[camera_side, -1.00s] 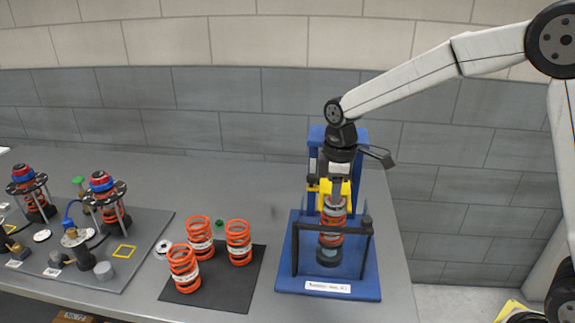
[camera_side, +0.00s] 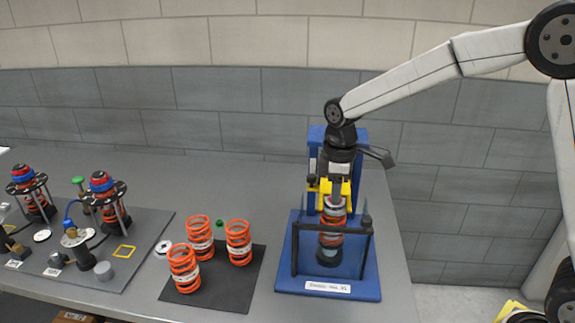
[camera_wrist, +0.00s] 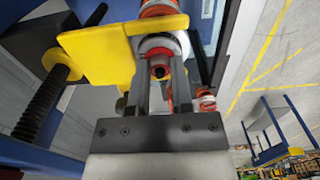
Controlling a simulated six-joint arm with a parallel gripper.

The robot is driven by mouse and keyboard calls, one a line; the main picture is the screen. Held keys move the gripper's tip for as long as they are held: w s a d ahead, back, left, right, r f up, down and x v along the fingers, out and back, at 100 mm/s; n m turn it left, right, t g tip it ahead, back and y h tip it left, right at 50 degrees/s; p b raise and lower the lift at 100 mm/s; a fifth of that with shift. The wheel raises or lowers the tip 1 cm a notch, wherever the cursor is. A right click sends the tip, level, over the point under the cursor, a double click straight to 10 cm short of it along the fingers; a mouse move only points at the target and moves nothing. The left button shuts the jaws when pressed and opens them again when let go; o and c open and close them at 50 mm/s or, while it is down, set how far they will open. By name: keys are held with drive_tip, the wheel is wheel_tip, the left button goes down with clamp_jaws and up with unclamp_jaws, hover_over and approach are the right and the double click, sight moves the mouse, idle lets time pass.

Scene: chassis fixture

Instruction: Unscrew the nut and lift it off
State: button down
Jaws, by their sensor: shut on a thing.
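My gripper (camera_side: 338,177) points down over the top of an orange spring strut (camera_side: 331,239) held upright in the blue fixture (camera_side: 360,290). In the wrist view, my gripper (camera_wrist: 160,68) has its two dark fingers shut on a small, reddish nut (camera_wrist: 159,73) with a dark centre. The nut lies in line with the strut's pale top ring. A yellow clamp piece (camera_wrist: 108,55) of the fixture sits close beside the fingers. In the side view the nut is hidden by my gripper and the yellow piece, and I cannot tell whether it still touches the strut.
A dark bar frame crosses in front of the strut. Several orange springs (camera_side: 184,269) stand on a black mat (camera_side: 225,300) to the left. Finished-looking struts (camera_side: 105,195) stand on a grey board (camera_side: 95,282) at far left. The table behind the mat is mostly clear.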

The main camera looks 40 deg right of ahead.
drive_tip(key=shift+s+f, duration=0.1)
drive_tip(key=n, duration=1.1)
drive_tip(key=shift+n, duration=2)
drive_tip(key=shift+s+r+n, duration=0.1)
drive_tip(key=shift+r+n, duration=0.1)
drive_tip(key=shift+n, duration=0.7)
drive_tip(key=n, duration=0.5)
drive_tip(key=shift+a+r+n, duration=0.1)
drive_tip(key=shift+r+n, duration=0.1)
drive_tip(key=shift+n, duration=0.2)
